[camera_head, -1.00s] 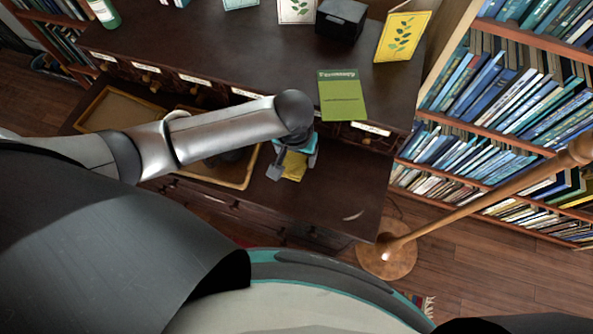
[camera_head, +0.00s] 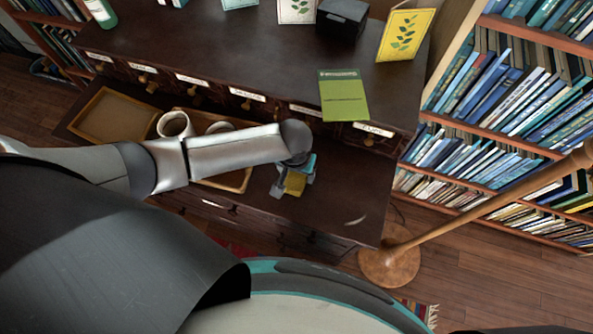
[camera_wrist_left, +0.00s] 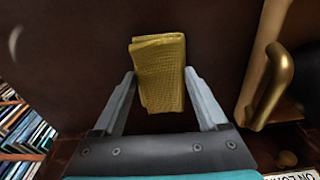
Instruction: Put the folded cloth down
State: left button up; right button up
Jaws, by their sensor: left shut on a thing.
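The folded cloth (camera_wrist_left: 160,75) is mustard yellow with a woven texture. In the left wrist view it sits between the two fingers of my left gripper (camera_wrist_left: 159,78), which is shut on it. In the head view the cloth (camera_head: 295,184) shows as a small yellow patch at my left gripper (camera_head: 292,186), over the dark lower desk surface (camera_head: 340,200). I cannot tell whether the cloth touches the wood. My right gripper is not in view.
A wooden tray (camera_head: 78,118) lies at the left. Another tray (camera_head: 240,182) holds a white mug (camera_head: 174,124) and lies partly under my arm. A green booklet (camera_head: 343,95) lies on the upper shelf edge. The desk right of the gripper is clear. A wooden pole (camera_head: 480,205) stands at right.

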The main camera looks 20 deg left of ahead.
aim_at(295, 179)
pick_arm(q)
jog(key=o, duration=1.4)
jog(key=shift+f, duration=0.1)
jog(key=shift+c, duration=0.2)
notch_tip(295, 179, up, 12)
jog(key=s+p, duration=0.1)
jog(key=p, duration=0.3)
jog(key=shift+s, duration=0.25)
